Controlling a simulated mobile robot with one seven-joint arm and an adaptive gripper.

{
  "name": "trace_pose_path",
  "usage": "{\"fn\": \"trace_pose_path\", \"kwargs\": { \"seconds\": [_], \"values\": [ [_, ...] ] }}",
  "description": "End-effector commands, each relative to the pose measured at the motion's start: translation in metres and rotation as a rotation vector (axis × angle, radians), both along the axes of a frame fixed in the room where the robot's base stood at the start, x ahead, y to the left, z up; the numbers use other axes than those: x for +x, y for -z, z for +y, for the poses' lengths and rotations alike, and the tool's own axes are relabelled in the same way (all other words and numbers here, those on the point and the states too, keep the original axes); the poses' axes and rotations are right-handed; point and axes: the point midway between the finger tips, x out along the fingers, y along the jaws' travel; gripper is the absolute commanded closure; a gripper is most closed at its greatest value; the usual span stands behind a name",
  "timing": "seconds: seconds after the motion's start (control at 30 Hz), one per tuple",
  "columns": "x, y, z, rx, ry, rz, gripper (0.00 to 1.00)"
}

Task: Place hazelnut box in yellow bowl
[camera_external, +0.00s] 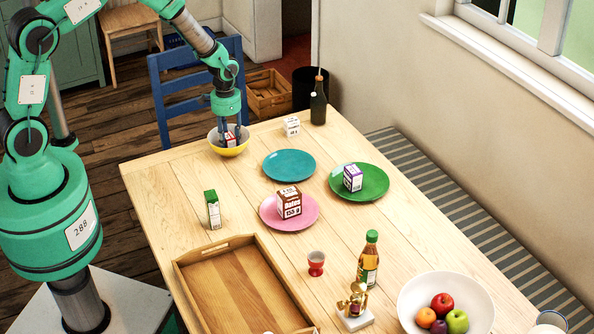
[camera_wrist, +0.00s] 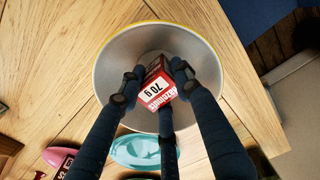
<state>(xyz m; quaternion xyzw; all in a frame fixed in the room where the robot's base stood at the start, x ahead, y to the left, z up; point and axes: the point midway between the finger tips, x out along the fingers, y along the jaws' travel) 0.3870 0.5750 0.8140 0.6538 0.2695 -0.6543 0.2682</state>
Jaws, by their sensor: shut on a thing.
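The hazelnut box (camera_wrist: 157,84) is a small red and white carton marked 70 g. It also shows in the external view (camera_external: 229,139), partly hidden by fingers. The box is inside the rim of the bowl (camera_wrist: 110,50), which is grey inside with a yellow edge. I cannot tell whether the box touches the bowl's bottom.
A white box (camera_external: 291,126) and a dark bottle (camera_external: 318,101) stand right of the bowl. A teal plate (camera_external: 289,165) lies nearer, with pink (camera_external: 302,221) and green plates (camera_external: 372,187) carrying boxes. A green carton (camera_external: 213,210) and wooden tray (camera_external: 184,264) are in front.

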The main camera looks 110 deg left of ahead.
Motion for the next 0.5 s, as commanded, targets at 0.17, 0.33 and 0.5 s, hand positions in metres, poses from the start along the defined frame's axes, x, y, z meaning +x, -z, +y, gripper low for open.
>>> {"fn": "trace_pose_path", "kwargs": {
  "seconds": [0.17,0.33,0.5],
  "values": [
    [0.0001,-0.0008,0.0002,0.0,0.0,0.0,0.94],
    [0.0001,0.0028,0.0001,0.0,0.0,0.0,0.94],
    [0.0,0.002,0.0,0.0,0.0,0.0,0.59]
  ]
}}
